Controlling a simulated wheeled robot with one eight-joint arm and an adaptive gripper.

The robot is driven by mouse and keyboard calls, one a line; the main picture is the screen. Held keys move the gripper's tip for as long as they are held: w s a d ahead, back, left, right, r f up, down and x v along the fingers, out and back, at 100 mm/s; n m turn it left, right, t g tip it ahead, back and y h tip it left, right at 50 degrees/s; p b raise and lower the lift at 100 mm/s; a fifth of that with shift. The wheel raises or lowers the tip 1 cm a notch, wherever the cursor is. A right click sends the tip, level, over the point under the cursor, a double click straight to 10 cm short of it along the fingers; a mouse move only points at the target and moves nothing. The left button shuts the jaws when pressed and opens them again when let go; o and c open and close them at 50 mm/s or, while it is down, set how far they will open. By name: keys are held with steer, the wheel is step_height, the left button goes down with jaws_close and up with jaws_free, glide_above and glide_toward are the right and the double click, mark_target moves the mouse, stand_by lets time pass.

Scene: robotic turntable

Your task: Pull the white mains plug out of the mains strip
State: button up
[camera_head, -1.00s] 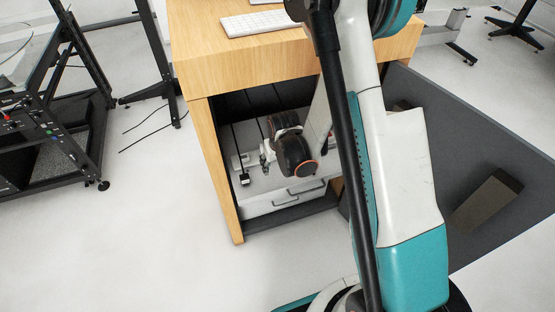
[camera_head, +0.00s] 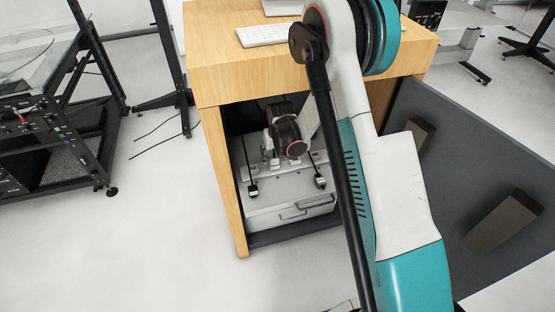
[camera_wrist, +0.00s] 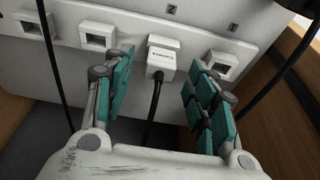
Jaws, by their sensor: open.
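The white mains plug (camera_wrist: 161,58), labelled "Camera", sits in the white mains strip (camera_wrist: 190,45) in the wrist view. Its black cable (camera_wrist: 155,100) hangs down between my fingers. My gripper (camera_wrist: 160,77) is open, with one teal finger on each side of the plug and a visible gap to both. In the head view my gripper (camera_head: 271,160) is inside the desk's open compartment, partly hidden by my wrist. The plug cannot be made out there.
Empty square sockets flank the plug. Other black cables run at the left and right of the wrist view. The wooden desk (camera_head: 230,75) encloses the compartment, with a white drawer unit (camera_head: 290,207) inside. A dark panel (camera_head: 460,150) stands at the right.

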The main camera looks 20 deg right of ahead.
steer(key=shift+b+x, duration=0.35)
steer(key=shift+x, duration=0.95)
steer(key=c, duration=1.1)
steer(key=shift+c, duration=0.2)
steer(key=shift+r, duration=0.1)
steer(key=shift+r+p, duration=1.05)
steer(key=shift+r, duration=1.05)
